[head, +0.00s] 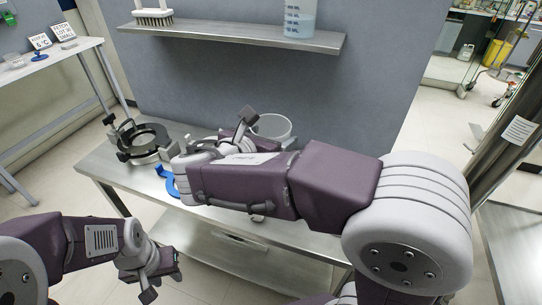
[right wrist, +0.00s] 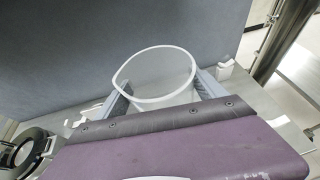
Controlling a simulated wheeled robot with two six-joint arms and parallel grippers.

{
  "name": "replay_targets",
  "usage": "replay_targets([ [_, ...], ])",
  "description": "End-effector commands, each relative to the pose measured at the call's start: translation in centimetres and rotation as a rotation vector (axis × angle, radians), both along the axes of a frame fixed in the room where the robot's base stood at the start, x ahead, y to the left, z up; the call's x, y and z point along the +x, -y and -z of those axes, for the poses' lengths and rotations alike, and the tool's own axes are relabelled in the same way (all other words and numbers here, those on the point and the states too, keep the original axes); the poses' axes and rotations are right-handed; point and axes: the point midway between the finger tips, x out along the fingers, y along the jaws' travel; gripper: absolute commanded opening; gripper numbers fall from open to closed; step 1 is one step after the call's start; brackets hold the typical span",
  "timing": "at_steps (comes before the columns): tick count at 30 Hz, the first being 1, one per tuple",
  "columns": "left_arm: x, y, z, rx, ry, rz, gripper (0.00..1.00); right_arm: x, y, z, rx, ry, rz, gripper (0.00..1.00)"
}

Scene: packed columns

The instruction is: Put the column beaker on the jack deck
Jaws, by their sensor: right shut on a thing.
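The beaker (head: 273,127) is a pale, see-through cup with an open round mouth, at the back of the bench in the head view. It also shows in the right wrist view (right wrist: 157,72), between the two grey fingers of my right gripper (right wrist: 160,90), which is shut on it. My arm hides its lower part, so I cannot tell whether its base touches the bench. A black ring-topped device (head: 148,140) stands left of it; I cannot tell whether this is the jack. My left gripper (head: 163,284) hangs low in front of the bench, empty and apparently open.
The steel bench (head: 105,165) has a blue curved piece (head: 167,181) near its front edge. A wall shelf (head: 235,35) above holds a brush (head: 153,17) and a graduated vessel (head: 299,18). A grey panel (head: 330,90) stands close behind the beaker.

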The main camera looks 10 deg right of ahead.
Motion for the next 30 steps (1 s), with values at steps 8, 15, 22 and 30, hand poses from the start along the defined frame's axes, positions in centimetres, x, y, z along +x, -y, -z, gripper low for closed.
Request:
replay_targets([
  [8,0.0,0.0,0.7,0.0,0.0,0.0,0.36,3.6,1.0,2.2,0.0,0.0,-0.001,0.41],
  [15,0.0,0.0,1.8,0.0,0.0,0.0,0.36,3.5,1.0,4.5,-0.001,-0.003,-0.001,0.41],
  [22,0.0,0.0,2.2,0.0,0.0,0.0,0.36,3.5,1.0,6.2,0.001,0.001,-0.001,0.41],
  [30,0.0,0.0,2.4,0.0,0.0,0.0,0.36,3.5,1.0,6.5,0.001,0.001,-0.001,0.89],
])
